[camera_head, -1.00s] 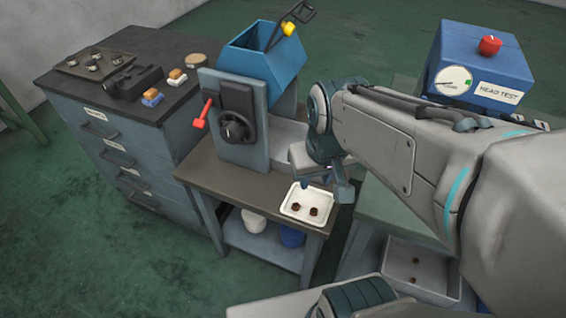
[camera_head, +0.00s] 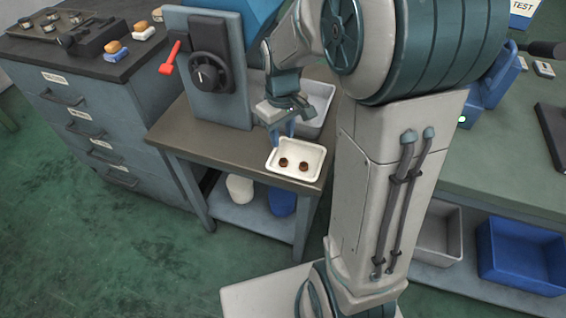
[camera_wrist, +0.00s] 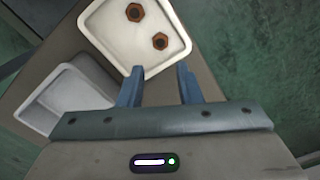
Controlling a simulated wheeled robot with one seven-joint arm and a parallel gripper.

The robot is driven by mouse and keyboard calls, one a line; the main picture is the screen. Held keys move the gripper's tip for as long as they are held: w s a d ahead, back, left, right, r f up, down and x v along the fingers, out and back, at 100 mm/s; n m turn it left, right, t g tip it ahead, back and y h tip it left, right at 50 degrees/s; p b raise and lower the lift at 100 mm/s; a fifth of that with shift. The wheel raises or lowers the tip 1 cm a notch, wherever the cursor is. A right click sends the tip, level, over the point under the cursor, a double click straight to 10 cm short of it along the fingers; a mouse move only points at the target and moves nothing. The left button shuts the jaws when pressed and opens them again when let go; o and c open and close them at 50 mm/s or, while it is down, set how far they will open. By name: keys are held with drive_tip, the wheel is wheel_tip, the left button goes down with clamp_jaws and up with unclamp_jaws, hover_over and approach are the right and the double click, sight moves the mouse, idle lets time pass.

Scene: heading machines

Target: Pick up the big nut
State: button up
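Two brown hex nuts lie apart in a shallow white tray (camera_head: 312,152) on the small table. In the head view one nut (camera_head: 283,162) is on the left and the other (camera_head: 304,167) on the right. The wrist view shows them as an upper-left nut (camera_wrist: 135,12) and a lower-right nut (camera_wrist: 160,41). In the head view my gripper (camera_head: 282,133) is above the tray's back edge.
A grey bin (camera_head: 318,97) stands behind the tray. A machine with a black dial (camera_head: 208,72) and red lever (camera_head: 169,58) stands at the table's back left. A drawer cabinet (camera_head: 85,112) is at left, a green-topped bench (camera_head: 500,150) at right.

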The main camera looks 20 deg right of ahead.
sight(284, 161)
wheel_tip(284, 161, down, 3)
drive_tip(key=shift+f, duration=0.1)
drive_tip(key=f, duration=0.2)
drive_tip(key=f+b, duration=0.1)
drive_tip(key=f, duration=0.1)
drive_tip(key=shift+s+d+f, duration=0.1)
drive_tip(key=shift+s, duration=0.25)
drive_tip(key=shift+f, duration=0.5)
clamp_jaws()
